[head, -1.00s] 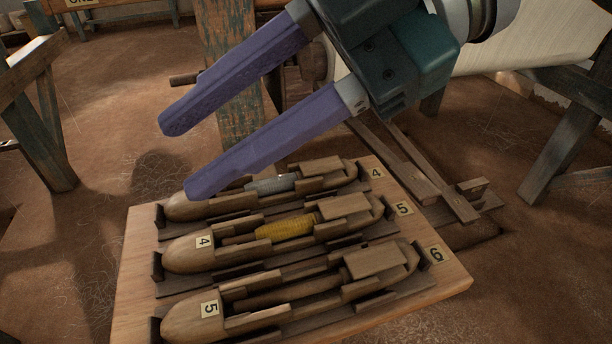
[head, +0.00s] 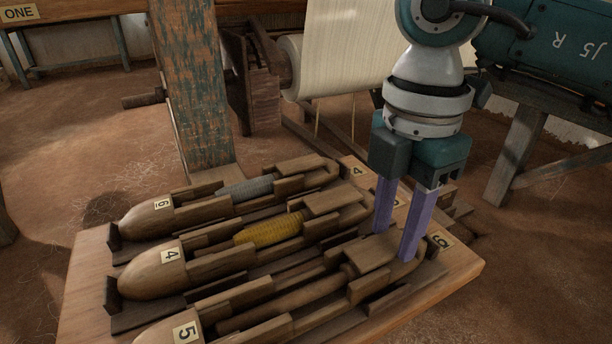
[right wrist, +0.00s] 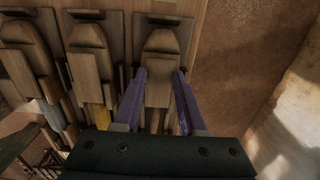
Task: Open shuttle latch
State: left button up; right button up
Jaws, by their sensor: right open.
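Three wooden boat shuttles lie side by side on a board. The nearest, tagged 5 (head: 187,332), has an empty-looking inner spindle and a wooden block, seemingly its latch (head: 368,254), at its right end. The middle shuttle, tagged 4 (head: 150,274), holds yellow yarn (head: 268,231). The far one, tagged 6 (head: 150,218), holds grey yarn (head: 248,188). My right gripper (head: 394,244) points down, open, at the block end of shuttle 5. In the right wrist view its fingers (right wrist: 160,74) straddle that block (right wrist: 157,92); contact cannot be told. My left gripper is not in view.
The board (head: 85,290) has tags 4, 5 and 6 along its right edge. A worn wooden post (head: 190,85) stands behind it, with a roll of pale cloth (head: 330,65) beyond. The earthen floor (head: 75,145) at the left is mostly clear.

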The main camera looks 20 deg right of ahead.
jog(key=shift+f, duration=0.55)
jog(key=shift+c, duration=0.2)
grip_shut()
